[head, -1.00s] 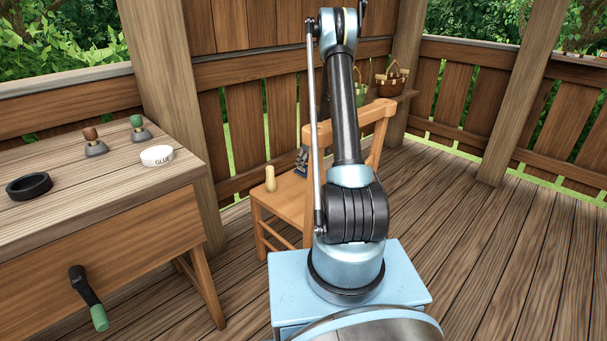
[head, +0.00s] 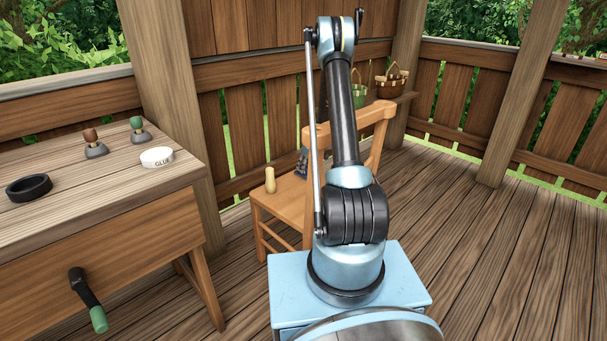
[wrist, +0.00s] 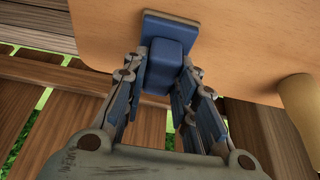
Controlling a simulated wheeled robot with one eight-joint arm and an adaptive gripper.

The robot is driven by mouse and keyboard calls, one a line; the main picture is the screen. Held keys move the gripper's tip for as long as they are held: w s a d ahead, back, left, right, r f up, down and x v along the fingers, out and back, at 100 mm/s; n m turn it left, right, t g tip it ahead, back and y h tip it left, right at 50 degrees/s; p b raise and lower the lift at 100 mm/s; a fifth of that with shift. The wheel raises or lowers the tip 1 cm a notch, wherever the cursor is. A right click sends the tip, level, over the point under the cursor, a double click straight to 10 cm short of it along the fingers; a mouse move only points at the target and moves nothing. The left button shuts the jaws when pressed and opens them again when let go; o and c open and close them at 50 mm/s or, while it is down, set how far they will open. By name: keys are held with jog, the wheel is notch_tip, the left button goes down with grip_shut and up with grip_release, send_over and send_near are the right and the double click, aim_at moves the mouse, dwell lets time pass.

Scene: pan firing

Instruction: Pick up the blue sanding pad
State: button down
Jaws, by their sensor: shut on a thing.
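The blue sanding pad (wrist: 168,60) shows in the wrist view as a flat blue plate with a block-like grip, against the orange-brown chair seat (wrist: 230,45). My gripper (wrist: 165,82) is shut on the grip block, with a finger on each side of it. I cannot tell whether the pad touches the seat or is just above it. In the head view my arm hides most of the gripper. A small dark blue shape shows beside the arm over the chair (head: 285,203), and I cannot tell whether it is pad or finger.
A cream cylinder (head: 270,180) stands on the chair seat, close by on the right in the wrist view (wrist: 300,105). The chair's backrest (head: 380,115) is behind my arm. A workbench (head: 90,200) on the left holds a black ring (head: 29,188) and a glue tub (head: 157,157).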

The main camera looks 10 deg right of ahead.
notch_tip(320, 180, up, 9)
jog(key=shift+f, duration=0.15)
jog(key=s+r+m+h, duration=0.2)
jog(key=s+r+m, duration=0.3)
jog(key=s+m, duration=0.2)
jog(key=shift+s+a+r+t+h, duration=0.2)
jog(key=shift+s+r+t+h, duration=0.15)
jog(key=shift+s, duration=0.8)
jog(key=shift+f, duration=0.15)
dwell(3.0)
jog(key=w+f+m, duration=0.2)
jog(key=w+f, duration=0.2)
jog(key=w, duration=0.5)
jog(key=shift+h, duration=0.25)
jog(key=shift+w+a+f, duration=0.1)
jog(key=shift+f, duration=4.9)
